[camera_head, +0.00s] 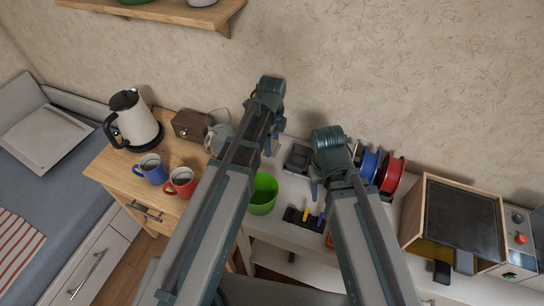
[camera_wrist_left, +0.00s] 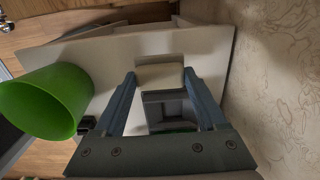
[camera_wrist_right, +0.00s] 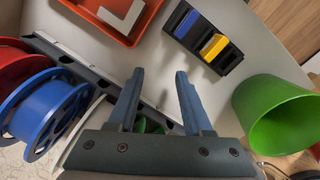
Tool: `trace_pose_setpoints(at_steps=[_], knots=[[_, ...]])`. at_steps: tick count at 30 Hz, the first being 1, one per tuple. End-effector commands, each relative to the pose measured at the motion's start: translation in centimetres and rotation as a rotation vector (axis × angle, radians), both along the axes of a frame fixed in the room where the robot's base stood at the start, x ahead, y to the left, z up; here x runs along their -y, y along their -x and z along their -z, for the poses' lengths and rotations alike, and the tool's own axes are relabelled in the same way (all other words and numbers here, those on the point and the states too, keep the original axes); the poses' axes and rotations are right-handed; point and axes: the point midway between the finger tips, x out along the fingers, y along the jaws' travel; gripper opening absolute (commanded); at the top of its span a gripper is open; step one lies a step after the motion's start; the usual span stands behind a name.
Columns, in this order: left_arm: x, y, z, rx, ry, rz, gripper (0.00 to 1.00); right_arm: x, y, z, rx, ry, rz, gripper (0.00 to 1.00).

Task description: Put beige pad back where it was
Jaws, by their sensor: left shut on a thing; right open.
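The beige pad (camera_wrist_left: 160,77) is between the fingertips of my left gripper (camera_wrist_left: 159,82), which is shut on it, in the left wrist view. A dark grey open holder (camera_wrist_left: 168,108) shows just beside the pad; I cannot tell whether they touch. In the head view my left gripper (camera_head: 273,143) is over the white table near the wall, and the pad cannot be made out. My right gripper (camera_wrist_right: 159,82) is open and empty in its wrist view, above the table beside the spools. It also shows in the head view (camera_head: 315,185).
A green cup (camera_head: 263,194) and a black holder with blue and yellow pieces (camera_head: 303,217) stand near the table's front. Blue (camera_head: 370,164) and red (camera_head: 392,174) spools stand at right. An orange tray (camera_wrist_right: 118,18) lies near the right gripper. Mugs and a kettle (camera_head: 132,120) are left.

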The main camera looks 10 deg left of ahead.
Motion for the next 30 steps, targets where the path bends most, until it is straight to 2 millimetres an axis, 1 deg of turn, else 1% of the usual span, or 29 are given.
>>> trace_pose_setpoints(at_steps=[1, 4, 7, 16, 25, 29, 30], knots=[[0.0, 0.0, 0.4, 0.0, 0.0, 0.0, 0.29, 0.0, 0.0, 0.4, 0.0, 0.0, 0.0, 0.5], [0.0, 0.0, 0.3, 0.0, 0.0, 0.0, 0.29, 0.0, 0.0, 0.3, 0.0, 0.0, 0.0, 0.5], [0.0, 0.0, 0.7, 0.0, 0.0, 0.0, 0.29, 0.0, 0.0, 0.7, 0.0, 0.0, 0.0, 0.5], [0.0, 0.0, 4.1, 0.0, 0.0, 0.0, 0.29, 0.0, 0.0, 4.1, 0.0, 0.0, 0.0, 0.5], [0.0, 0.0, 3.9, 0.0, 0.0, 0.0, 0.29, 0.0, 0.0, 3.9, 0.0, 0.0, 0.0, 0.5], [0.0, 0.0, 4.4, 0.0, 0.0, 0.0, 0.29, 0.0, 0.0, 4.4, 0.0, 0.0, 0.0, 0.5], [0.0, 0.0, 4.3, 0.0, 0.0, 0.0, 0.77, 0.0, 0.0, 4.3, 0.0, 0.0, 0.0, 0.5]])
